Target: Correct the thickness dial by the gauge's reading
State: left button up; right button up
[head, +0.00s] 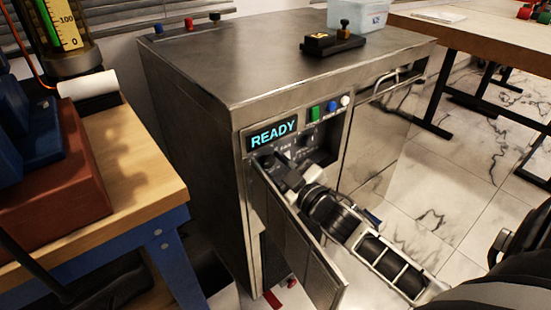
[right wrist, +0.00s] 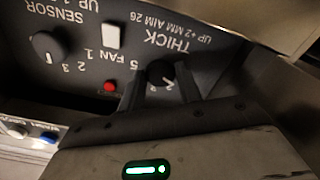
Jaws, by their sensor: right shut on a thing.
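The thickness dial (right wrist: 161,73) is a small dark knob under the upside-down label "THICK, UP +2 MM AIM 26" in the right wrist view. Its white pointer mark is partly hidden, with a "2" close by. My right gripper (right wrist: 160,88) has one finger on each side of this knob and is shut on it. In the head view the right gripper (head: 285,172) reaches into the panel behind the open door and hides the dial. My left gripper is not in view.
The metal cabinet (head: 200,80) has a "READY" display (head: 273,133) and an open door (head: 295,245) beside my right arm. A sensor knob (right wrist: 47,45), a white switch (right wrist: 111,36) and a red button (right wrist: 110,87) neighbour the dial. A wooden bench (head: 135,175) stands left.

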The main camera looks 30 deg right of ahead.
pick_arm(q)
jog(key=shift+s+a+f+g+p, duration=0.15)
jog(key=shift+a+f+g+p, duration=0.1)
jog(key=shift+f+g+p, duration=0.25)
pick_arm(e)
jog(key=shift+n, duration=1.2)
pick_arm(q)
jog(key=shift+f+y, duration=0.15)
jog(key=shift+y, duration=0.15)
pick_arm(e)
jog(key=o, duration=1)
jog(key=shift+c, duration=0.2)
jog(key=shift+s, duration=0.1)
jog(key=shift+s, duration=0.25)
pick_arm(q)
jog(key=p, duration=0.1)
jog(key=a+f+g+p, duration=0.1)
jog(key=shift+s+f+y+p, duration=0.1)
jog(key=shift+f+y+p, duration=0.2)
jog(key=shift+p, duration=0.05)
pick_arm(e)
jog(key=s+d, duration=0.1)
jog(key=s, duration=1.4)
jog(key=shift+d, duration=0.15)
